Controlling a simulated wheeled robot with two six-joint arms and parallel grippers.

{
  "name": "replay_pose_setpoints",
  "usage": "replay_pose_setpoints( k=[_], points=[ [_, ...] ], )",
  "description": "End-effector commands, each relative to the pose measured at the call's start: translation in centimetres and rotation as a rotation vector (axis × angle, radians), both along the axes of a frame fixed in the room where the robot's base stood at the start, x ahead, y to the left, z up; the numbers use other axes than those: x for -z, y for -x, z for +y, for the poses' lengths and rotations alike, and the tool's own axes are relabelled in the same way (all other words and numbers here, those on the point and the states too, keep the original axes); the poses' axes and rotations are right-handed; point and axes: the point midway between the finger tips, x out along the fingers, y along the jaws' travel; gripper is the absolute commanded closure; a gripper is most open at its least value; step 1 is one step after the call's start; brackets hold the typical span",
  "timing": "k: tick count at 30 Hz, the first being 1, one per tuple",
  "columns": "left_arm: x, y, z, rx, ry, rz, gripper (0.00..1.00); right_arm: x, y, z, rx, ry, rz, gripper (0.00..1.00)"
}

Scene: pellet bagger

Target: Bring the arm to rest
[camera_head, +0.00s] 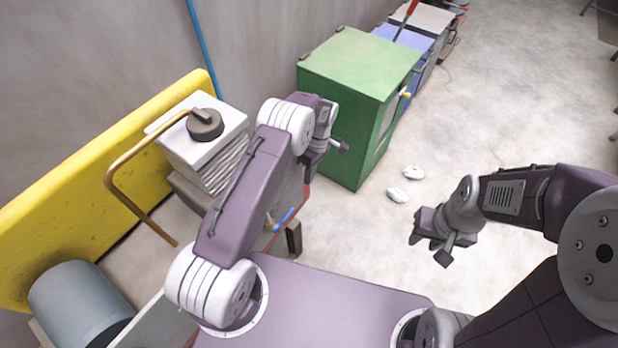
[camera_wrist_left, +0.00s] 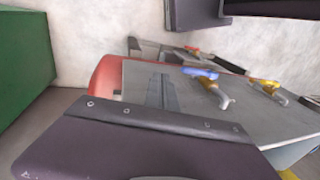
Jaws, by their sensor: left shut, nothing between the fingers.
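My left arm rises from my base at the lower left of the head view, bent at its elbow. Its left gripper (camera_head: 341,147) is beside the front of the green cabinet (camera_head: 362,62). The left gripper is shut and holds nothing. It is small and partly covered by its own wrist in the head view. My right gripper (camera_head: 430,250) hangs over bare floor at the right, its two fingers apart and nothing seen between them.
Two white pieces (camera_head: 405,184) lie on the floor. In the left wrist view, a grey worktop (camera_wrist_left: 140,82) bears a blue-handled valve (camera_wrist_left: 205,76) and a yellow-handled one (camera_wrist_left: 268,85).

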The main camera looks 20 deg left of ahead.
Motion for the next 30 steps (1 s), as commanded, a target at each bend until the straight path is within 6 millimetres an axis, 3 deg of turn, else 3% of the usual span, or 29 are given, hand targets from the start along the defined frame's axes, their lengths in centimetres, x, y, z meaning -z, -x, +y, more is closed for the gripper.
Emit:
replay_pose_setpoints(
  k=[11,14,15,17,20,24,27,30],
  points=[
    [-0.6,-0.4,0.2,-0.005,0.001,-0.013,1.00,-0.1,0.0,0.0,0.000,0.000,0.000,0.66],
    [-3.9,-2.5,0.4,-0.014,0.010,-0.085,1.00,-0.1,0.0,0.0,0.000,0.000,0.000,0.66],
    [-6.3,-3.3,0.6,-0.021,0.014,-0.125,1.00,-0.1,0.0,0.0,0.000,0.000,0.000,0.66],
    [-10.1,-3.0,1.1,-0.034,0.020,-0.160,1.00,-0.1,0.0,0.0,0.000,0.000,0.000,0.66],
    [-15.0,-0.8,1.9,-0.029,0.037,-0.204,1.00,0.0,0.0,0.0,0.000,0.000,0.000,0.66],
    [-19.4,5.1,2.7,0.143,0.087,-0.260,1.00,0.0,0.0,0.0,0.000,0.000,0.000,0.66],
    [-20.0,10.4,3.0,0.350,0.121,-0.284,1.00,0.0,0.0,0.0,0.000,0.000,0.000,0.66],
    [-18.9,15.7,3.1,0.590,0.149,-0.286,1.00,0.0,0.0,0.0,0.000,0.000,0.000,0.66]
  ],
)
